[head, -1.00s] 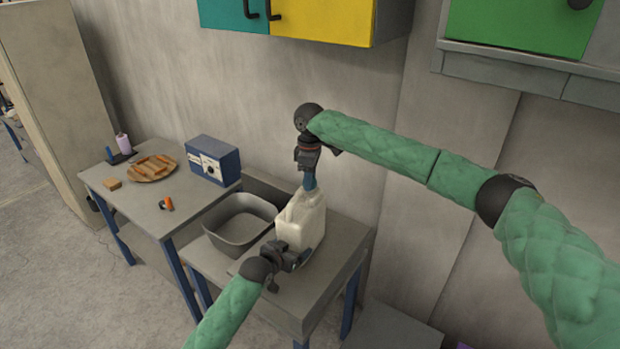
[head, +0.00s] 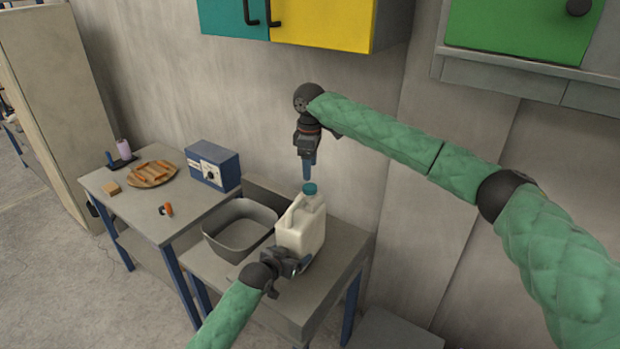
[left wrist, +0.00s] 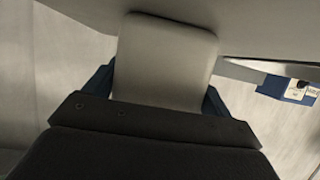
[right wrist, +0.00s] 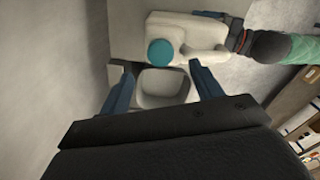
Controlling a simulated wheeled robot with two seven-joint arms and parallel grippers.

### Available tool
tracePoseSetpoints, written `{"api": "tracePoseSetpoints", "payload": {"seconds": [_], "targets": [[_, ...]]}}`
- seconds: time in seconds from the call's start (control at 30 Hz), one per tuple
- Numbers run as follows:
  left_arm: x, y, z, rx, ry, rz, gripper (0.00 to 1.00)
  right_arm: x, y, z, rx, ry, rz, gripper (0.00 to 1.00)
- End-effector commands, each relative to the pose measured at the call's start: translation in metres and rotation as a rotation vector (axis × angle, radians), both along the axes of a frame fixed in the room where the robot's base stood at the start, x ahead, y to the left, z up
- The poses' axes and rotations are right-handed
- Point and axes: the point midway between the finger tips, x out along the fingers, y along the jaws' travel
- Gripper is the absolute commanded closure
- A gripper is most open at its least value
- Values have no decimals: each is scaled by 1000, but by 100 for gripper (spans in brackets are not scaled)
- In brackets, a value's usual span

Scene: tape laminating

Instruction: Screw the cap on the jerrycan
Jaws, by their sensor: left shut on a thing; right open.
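The white jerrycan (head: 301,229) stands upright on the grey table. It also shows from above in the right wrist view (right wrist: 200,38). The teal cap (head: 310,188) sits on its neck and shows in the right wrist view (right wrist: 160,53); how tightly it sits cannot be told. My left gripper (head: 297,263) is shut on the lower body of the jerrycan, which fills the space between its fingers in the left wrist view (left wrist: 165,60). My right gripper (head: 308,175) points down just above the cap, open and empty, its blue fingers apart.
A grey basin (head: 240,229) stands left of the jerrycan. A second table (head: 140,205) at the left holds a blue box (head: 213,163), a plate (head: 152,174) and small items. Wall cabinets (head: 300,22) hang above. The wall is close behind.

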Motion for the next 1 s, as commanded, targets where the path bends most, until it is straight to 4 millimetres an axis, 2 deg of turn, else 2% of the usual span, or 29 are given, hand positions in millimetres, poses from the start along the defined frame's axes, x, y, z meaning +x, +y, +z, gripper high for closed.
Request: {"api": "tracePoseSetpoints", "payload": {"seconds": [0.1, 0.3, 0.73, 0.77, 0.8, 0.83, 1.0], "targets": [[-1, 0, -1, -1, 2, -1, 80, 0, 0, 21, 0, -1, 0, 35], [-1, 0, -1, 0, 2, -1, 80, 1, 0, 44, -1, -1, -1, 35], [-1, 0, -1, 0, 2, -1, 80, 1, -1, 51, -1, 0, -1, 35], [-1, 0, -1, 0, 2, -1, 11, 1, -1, 51, -2, 0, -1, 35], [-1, 0, -1, 0, 2, -1, 3, 1, -1, 51, -2, 0, -1, 35], [0, 0, -1, -1, 2, -1, 0, 1, -1, 51, -1, 0, -1, 35], [0, 0, -1, 0, 1, 0, 0, 1, -1, 51, -1, 0, -1, 35]]}}
